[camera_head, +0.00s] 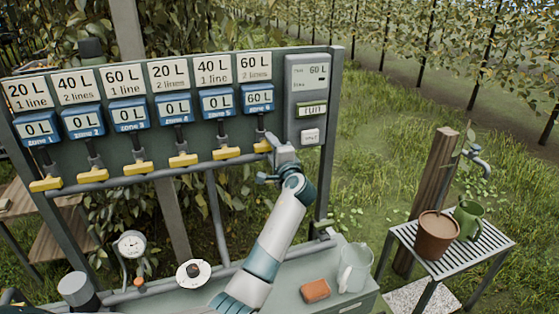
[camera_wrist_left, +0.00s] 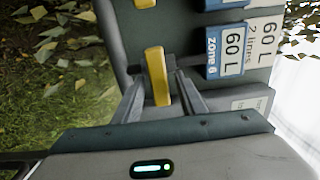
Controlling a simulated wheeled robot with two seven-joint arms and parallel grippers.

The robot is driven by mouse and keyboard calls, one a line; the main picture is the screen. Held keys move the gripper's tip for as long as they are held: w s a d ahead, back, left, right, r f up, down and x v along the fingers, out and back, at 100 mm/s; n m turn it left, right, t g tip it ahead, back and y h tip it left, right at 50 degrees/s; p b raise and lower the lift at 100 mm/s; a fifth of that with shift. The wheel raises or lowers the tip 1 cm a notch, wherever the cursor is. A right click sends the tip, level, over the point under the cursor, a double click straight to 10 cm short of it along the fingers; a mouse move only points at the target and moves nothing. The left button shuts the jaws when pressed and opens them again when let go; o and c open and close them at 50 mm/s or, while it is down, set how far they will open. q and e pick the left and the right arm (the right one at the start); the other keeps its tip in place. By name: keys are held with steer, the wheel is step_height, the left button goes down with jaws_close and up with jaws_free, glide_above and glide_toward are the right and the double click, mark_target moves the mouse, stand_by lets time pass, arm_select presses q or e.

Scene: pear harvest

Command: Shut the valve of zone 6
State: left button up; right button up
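The zone 6 valve has a yellow handle (camera_head: 262,146) under the blue zone 6 meter (camera_head: 258,98), which reads 60 L. The handle lies crosswise, like those of the other valves in the row. My left gripper (camera_head: 275,150) is at its right end and hides part of it in the head view. In the left wrist view the yellow handle (camera_wrist_left: 157,76) stands between the two fingers of my left gripper (camera_wrist_left: 160,88), with a gap visible on each side. The gripper looks open around it. My right gripper is not in view.
Several other yellow valve handles line the pipe to the left, such as zone 5's (camera_head: 226,153); their meters read 0 L. A grey control box (camera_head: 307,97) is close on the right. Below, the bench holds an orange sponge-like block (camera_head: 315,290) and a clear jug (camera_head: 355,267).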

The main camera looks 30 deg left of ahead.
arm_select(q)
steer(key=b+v, duration=0.5)
steer(key=v, duration=1.2)
steer(key=shift+b, duration=0.35)
steer(key=shift+s, duration=0.1)
